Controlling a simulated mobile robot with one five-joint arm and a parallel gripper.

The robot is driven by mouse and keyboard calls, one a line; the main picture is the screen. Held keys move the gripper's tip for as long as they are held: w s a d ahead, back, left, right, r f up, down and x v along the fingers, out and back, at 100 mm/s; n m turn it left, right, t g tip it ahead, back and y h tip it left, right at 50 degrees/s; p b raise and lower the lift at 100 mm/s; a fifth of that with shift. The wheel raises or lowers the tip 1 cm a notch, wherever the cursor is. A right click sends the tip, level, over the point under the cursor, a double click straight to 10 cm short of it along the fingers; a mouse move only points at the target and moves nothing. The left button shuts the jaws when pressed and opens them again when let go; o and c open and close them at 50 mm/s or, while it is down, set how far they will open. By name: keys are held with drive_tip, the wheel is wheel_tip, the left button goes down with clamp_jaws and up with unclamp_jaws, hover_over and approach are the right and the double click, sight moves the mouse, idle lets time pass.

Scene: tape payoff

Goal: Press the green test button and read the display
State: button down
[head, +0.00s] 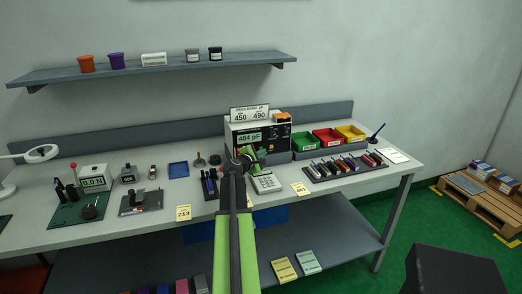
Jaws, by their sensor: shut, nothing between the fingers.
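The tester (231,130) is a white and black box at the middle back of the bench. Its green-lit display (251,138) appears to read "484 pF". A sign (250,114) on top shows a band of 450 to 490. My green and black arm reaches up from the bottom of the picture. My gripper (247,158) is in front of the tester's lower face, shut and empty. It covers part of that face. I cannot make out the green test button, and cannot tell whether the gripper touches the tester.
Green, red and yellow bins (351,131) stand right of the tester, behind a dark rack (346,171) of several small parts. A keypad device (266,183) sits just right of my gripper. A gauge (93,178) is at left. A wall shelf (160,68) hangs above.

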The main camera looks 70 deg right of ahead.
drive_tip(key=shift+s+a, duration=0.8)
drive_tip(key=shift+a, duration=0.2)
drive_tip(key=shift+s+a, duration=0.8)
drive_tip(key=shift+a, duration=0.15)
